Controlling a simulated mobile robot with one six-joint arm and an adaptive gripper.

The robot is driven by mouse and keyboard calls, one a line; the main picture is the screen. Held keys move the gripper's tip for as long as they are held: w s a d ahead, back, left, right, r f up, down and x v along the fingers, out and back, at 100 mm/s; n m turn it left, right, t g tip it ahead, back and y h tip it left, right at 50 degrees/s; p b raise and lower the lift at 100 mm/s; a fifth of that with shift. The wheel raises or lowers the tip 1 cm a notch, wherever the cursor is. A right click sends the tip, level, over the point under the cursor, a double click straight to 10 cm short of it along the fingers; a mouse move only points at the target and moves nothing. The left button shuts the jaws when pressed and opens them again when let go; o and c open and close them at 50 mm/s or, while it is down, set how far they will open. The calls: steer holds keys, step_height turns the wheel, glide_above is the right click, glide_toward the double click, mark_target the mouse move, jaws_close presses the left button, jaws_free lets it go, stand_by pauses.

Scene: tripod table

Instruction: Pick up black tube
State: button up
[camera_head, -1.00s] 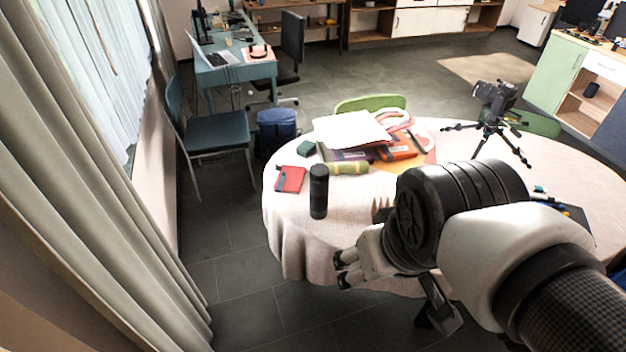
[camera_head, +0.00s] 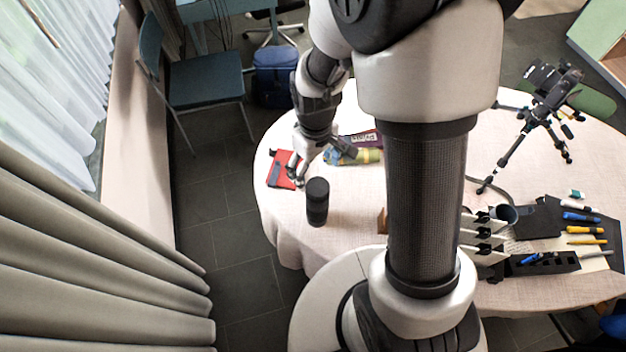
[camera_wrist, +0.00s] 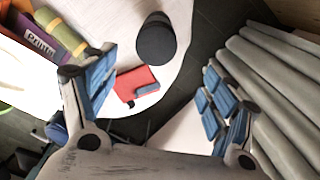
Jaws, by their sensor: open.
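The black tube (camera_head: 317,201) stands upright on the near left part of the round table, close to its edge, in the head view. In the wrist view the black tube (camera_wrist: 156,40) shows from above, beyond and between my fingertips. My gripper (camera_head: 300,178) hangs over the table just behind and left of the tube, near the red notebook. In the wrist view my gripper (camera_wrist: 160,85) has its blue-padded fingers wide apart with nothing between them touching. My gripper and the tube look apart.
The red notebook (camera_head: 280,168) lies beside the tube, with a yellow-green roll (camera_head: 367,156) nearby. A camera tripod (camera_head: 530,125) and a black organizer with pens (camera_head: 545,264) stand on the right of the table (camera_head: 345,215). Curtains (camera_head: 90,255) hang at the left.

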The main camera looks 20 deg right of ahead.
mark_target(315, 188)
step_height(315, 188, down, 10)
steer(key=shift+s+r+b, duration=0.1)
steer(key=shift+b, duration=0.95)
steer(key=f, duration=0.2)
steer(key=d+f+b, duration=0.1)
steer(key=f, duration=0.1)
steer(key=shift+f, duration=0.3)
steer(key=shift+a+f, duration=0.1)
steer(key=shift+f, duration=0.4)
steer(key=shift+c, duration=0.4)
steer(key=c, duration=1.7)
